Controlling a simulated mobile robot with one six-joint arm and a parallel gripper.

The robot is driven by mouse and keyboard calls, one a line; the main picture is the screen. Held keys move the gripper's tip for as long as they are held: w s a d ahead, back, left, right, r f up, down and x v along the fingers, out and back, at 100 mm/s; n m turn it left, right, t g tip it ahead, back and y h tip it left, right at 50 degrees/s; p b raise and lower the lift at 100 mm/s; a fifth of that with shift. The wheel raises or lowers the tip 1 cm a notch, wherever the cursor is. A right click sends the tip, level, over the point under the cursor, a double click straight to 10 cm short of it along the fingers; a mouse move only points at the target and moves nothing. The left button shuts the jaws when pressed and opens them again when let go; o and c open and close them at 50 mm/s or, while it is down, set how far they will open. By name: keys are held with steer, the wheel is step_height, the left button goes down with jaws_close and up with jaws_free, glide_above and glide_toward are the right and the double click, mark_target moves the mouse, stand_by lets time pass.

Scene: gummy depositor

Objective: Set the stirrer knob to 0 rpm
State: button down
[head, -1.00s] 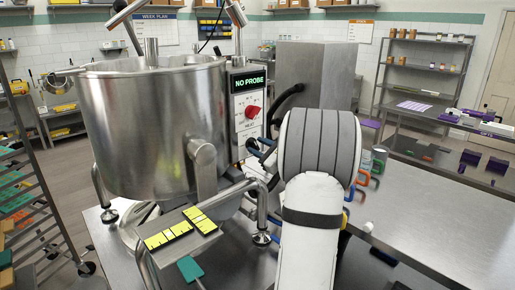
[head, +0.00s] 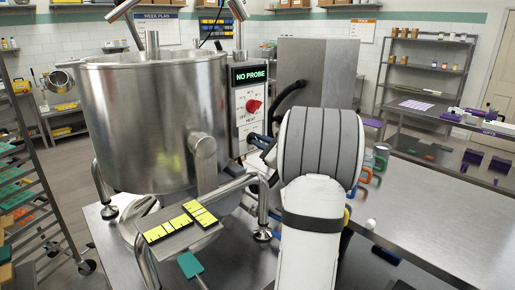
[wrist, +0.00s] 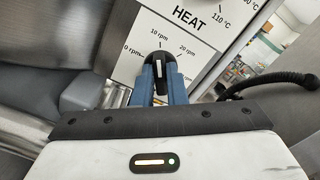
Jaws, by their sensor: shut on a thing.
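The stirrer knob (wrist: 158,69) is black with a white pointer line and sits on the white control panel (wrist: 183,48). In the wrist view its pointer points up toward the 10 rpm mark; the 0 rpm label is to the left and 20 rpm to the right. My gripper (wrist: 160,82) has blue fingers shut on the sides of the knob. In the head view my gripper (head: 262,142) is at the lower part of the panel, below the red heat knob (head: 253,105); my arm partly covers this area, and the stirrer knob is hard to make out.
A black cable (wrist: 270,82) runs close on the right in the wrist view. Steel pipes and a tray with yellow labels (head: 167,228) lie below.

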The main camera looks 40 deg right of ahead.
steer(key=n+b, duration=0.3)
steer(key=b, duration=0.4)
steer(key=n+b, duration=0.4)
steer(key=b, duration=0.4)
steer(key=f+n+b, duration=0.1)
steer(key=n+b, duration=0.3)
steer(key=b, duration=0.3)
steer(key=shift+b, duration=0.4)
steer(key=shift+r, duration=0.15)
steer(key=c, duration=1.5)
jaws_free()
steer(key=shift+o, duration=0.2)
steer(key=shift+s+r, duration=0.1)
